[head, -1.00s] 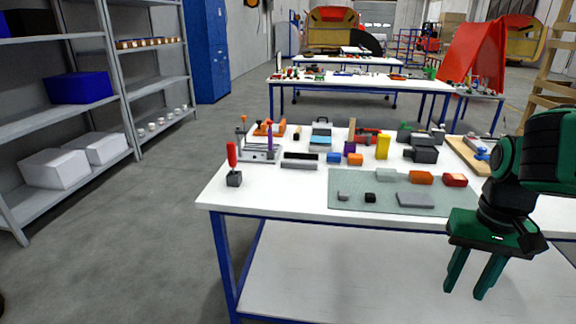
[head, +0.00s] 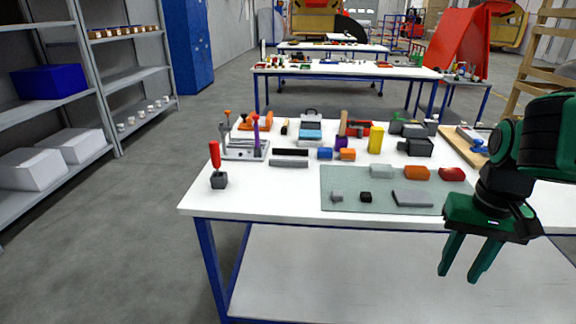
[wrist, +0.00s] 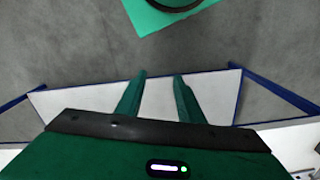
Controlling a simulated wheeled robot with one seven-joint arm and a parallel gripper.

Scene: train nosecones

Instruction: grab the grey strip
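My gripper (head: 459,273) hangs fingers down in front of the table edge, to the right of the strip on the mat. Its two green fingers are apart with nothing between them, as the wrist view (wrist: 160,76) also shows. No strip is visible in the wrist view.
On the mat are a small grey piece (head: 337,196), a black piece (head: 366,197), an orange block (head: 416,173) and a red block (head: 452,174). A red-handled tool (head: 215,160) stands at the left. A lower shelf (head: 330,275) lies below.

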